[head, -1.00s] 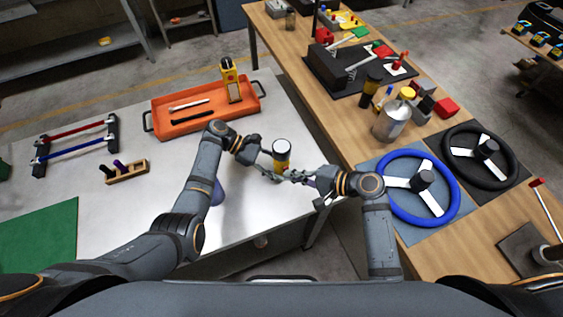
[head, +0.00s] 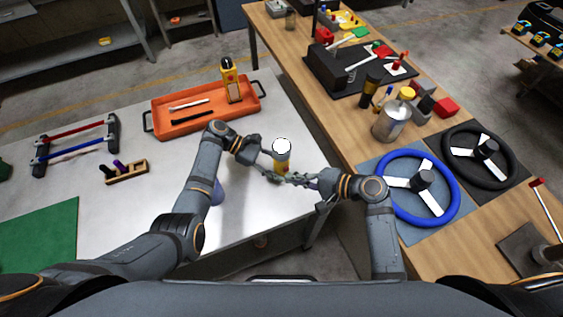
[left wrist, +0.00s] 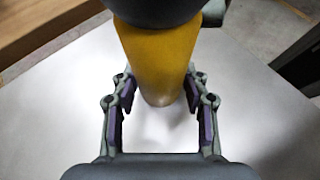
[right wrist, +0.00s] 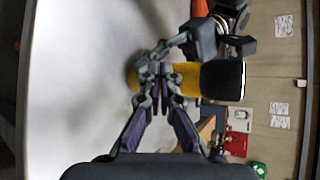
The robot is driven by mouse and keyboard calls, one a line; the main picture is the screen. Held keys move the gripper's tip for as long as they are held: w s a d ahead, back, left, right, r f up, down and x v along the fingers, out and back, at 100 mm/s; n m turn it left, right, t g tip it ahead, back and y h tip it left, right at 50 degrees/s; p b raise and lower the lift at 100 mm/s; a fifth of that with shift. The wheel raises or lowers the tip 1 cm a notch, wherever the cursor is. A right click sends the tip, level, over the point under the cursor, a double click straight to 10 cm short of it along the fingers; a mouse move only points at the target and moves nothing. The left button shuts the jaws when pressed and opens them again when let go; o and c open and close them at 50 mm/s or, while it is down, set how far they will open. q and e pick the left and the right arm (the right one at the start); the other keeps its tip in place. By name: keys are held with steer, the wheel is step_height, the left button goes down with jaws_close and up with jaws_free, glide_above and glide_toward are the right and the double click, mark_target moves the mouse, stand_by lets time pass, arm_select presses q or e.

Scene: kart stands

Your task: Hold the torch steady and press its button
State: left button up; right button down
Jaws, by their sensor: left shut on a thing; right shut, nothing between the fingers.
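The torch (head: 282,164) stands upright at the right side of the metal table, with a yellow body, a black head and a bright white lens facing up. It also shows in the left wrist view (left wrist: 160,55) and lies sideways in the right wrist view (right wrist: 188,80). My left gripper (head: 270,168) is shut on the torch's yellow body, one finger on each side (left wrist: 158,88). My right gripper (head: 292,179) is shut and empty, its tips (right wrist: 160,80) against or just in front of the yellow body. They hide the button.
An orange tray (head: 190,126) with pens and a yellow device (head: 232,82) stands behind. A small wooden rack (head: 126,172) is at left. The wooden bench (head: 345,130) to the right holds a metal can (head: 388,124) and a blue steering wheel (head: 447,205).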

steer(key=shift+s+d, duration=0.45)
steer(key=shift+s, duration=0.45)
steer(key=shift+s+d, duration=0.4)
steer(key=shift+s, duration=0.5)
steer(key=shift+s+d, duration=0.45)
steer(key=shift+s, duration=0.45)
arm_select(q)
steer(key=o, duration=1.1)
steer(key=shift+o, duration=0.2)
